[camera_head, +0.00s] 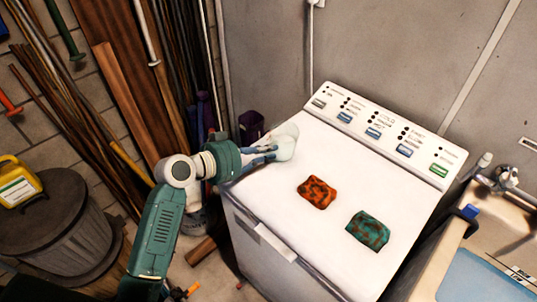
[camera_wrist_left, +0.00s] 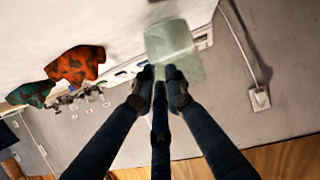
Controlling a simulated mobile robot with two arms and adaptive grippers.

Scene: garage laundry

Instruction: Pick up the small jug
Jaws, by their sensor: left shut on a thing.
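The small jug (camera_head: 284,140) is pale, whitish and translucent. It is at the back left corner of the white machine's top (camera_head: 275,185). My left gripper (camera_head: 272,152) reaches in from the left and is shut on the jug. In the left wrist view the jug (camera_wrist_left: 176,48) looks pale green and sits between and beyond the fingertips (camera_wrist_left: 161,76). I cannot tell whether its base touches the machine top. My right gripper is not in view.
An orange patterned cloth (camera_head: 317,192) and a green patterned cloth (camera_head: 368,230) lie on the machine top. The control panel (camera_head: 385,135) rises along its back edge. A sink (camera_head: 490,250) stands at right, a lidded bin (camera_head: 50,225) at left. Planks lean on the wall.

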